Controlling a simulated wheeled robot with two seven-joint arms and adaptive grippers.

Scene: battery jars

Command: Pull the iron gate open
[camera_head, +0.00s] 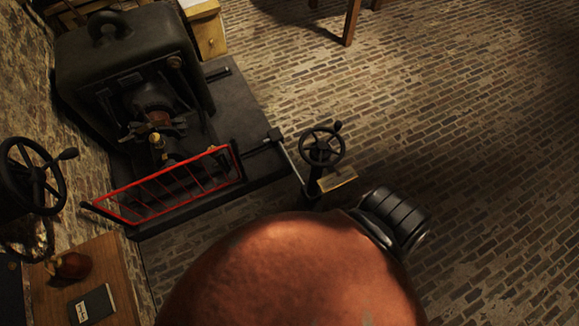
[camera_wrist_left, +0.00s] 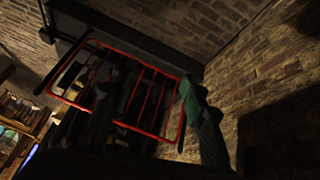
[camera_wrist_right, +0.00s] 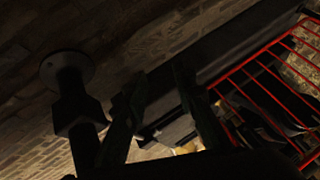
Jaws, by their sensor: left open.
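The iron gate (camera_head: 168,187), a red frame with upright bars, stands across the front of the dark machine's base in the head view. Its right end is beside a short dark post (camera_head: 237,162). It also shows in the left wrist view (camera_wrist_left: 143,72), behind my left gripper (camera_wrist_left: 156,72), whose two dark green fingers are apart with nothing seen held. In the right wrist view the gate (camera_wrist_right: 268,85) lies to the right of my right gripper (camera_wrist_right: 158,72), whose fingers are apart and empty. Neither gripper shows in the head view; contact with the gate cannot be told.
A dark machine (camera_head: 130,65) stands behind the gate. A handwheel (camera_head: 322,147) stands to its right, and another handwheel (camera_head: 32,176) is at the left wall. A wooden table (camera_head: 125,285) holds a dark book (camera_head: 92,305). Brick floor (camera_head: 480,130) is clear at right.

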